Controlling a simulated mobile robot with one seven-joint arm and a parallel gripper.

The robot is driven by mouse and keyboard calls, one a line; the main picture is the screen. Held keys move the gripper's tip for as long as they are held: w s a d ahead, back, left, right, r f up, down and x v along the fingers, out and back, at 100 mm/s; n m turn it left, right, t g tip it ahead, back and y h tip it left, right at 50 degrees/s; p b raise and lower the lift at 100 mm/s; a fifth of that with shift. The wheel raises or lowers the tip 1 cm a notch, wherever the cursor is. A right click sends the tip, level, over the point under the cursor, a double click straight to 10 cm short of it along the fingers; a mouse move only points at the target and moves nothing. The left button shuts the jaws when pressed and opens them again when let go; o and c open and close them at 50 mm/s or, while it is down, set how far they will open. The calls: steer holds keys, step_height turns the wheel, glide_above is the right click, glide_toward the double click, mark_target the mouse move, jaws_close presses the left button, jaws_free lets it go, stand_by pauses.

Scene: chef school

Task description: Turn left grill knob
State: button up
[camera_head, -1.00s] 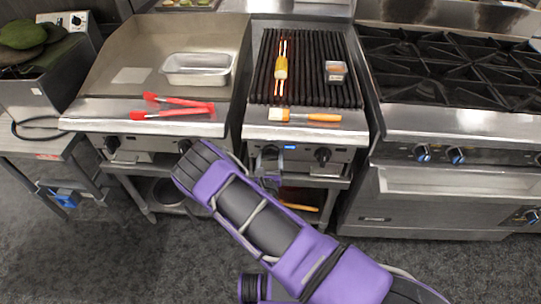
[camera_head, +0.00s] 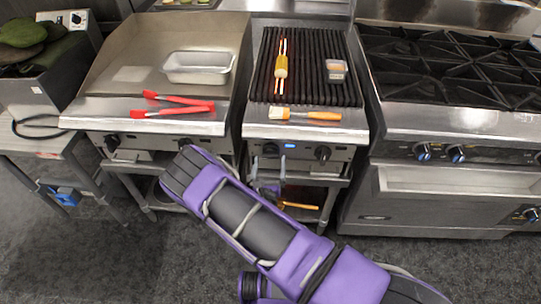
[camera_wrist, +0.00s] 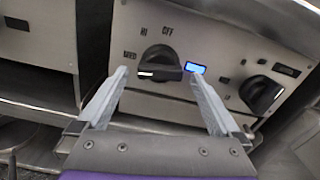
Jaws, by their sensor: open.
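The grill (camera_head: 305,131) has two black knobs on its front panel. The left grill knob (camera_head: 270,149) also shows in the wrist view (camera_wrist: 160,65), with HI, OFF and MED labels around it and a white mark at its lower left. The right grill knob (camera_head: 322,153) is at the right in the wrist view (camera_wrist: 262,93). My gripper (camera_head: 269,164) is open and empty, just in front of and below the left knob. In the wrist view, my gripper's fingertips (camera_wrist: 158,72) lie to either side of this knob. I cannot tell whether they touch it.
A blue display (camera_wrist: 195,68) sits between the knobs. A brush (camera_head: 305,114) lies on the grill's front ledge, and red tongs (camera_head: 175,112) lie on the griddle ledge to the left. A stove (camera_head: 445,120) stands to the right. An orange-handled tool (camera_head: 300,206) is below.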

steer(key=s, duration=1.3)
steer(key=shift+a, duration=0.2)
